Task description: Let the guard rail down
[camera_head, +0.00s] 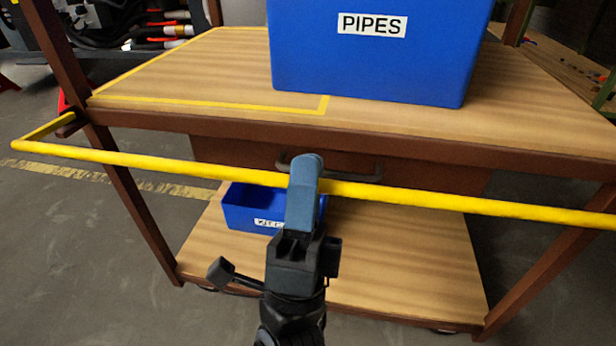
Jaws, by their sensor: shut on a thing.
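The guard rail (430,196) is a yellow bar that runs across the front of a wooden trolley, standing out from it. Its left end bends back to a pivot (68,124) on the trolley's left post. Its right end runs out of the picture. The rail looks roughly level, a little below the upper shelf's front edge in the picture. My gripper (304,187) comes up from below and is shut on the rail near its middle. The fingers hide a short piece of the rail, and the far finger is mostly hidden.
A large blue bin labelled PIPES (375,60) stands on the upper shelf (180,75). A drawer with a dark handle (345,170) sits under it. A smaller blue bin (250,208) stands on the lower shelf (400,270). The floor at the left (70,260) is clear.

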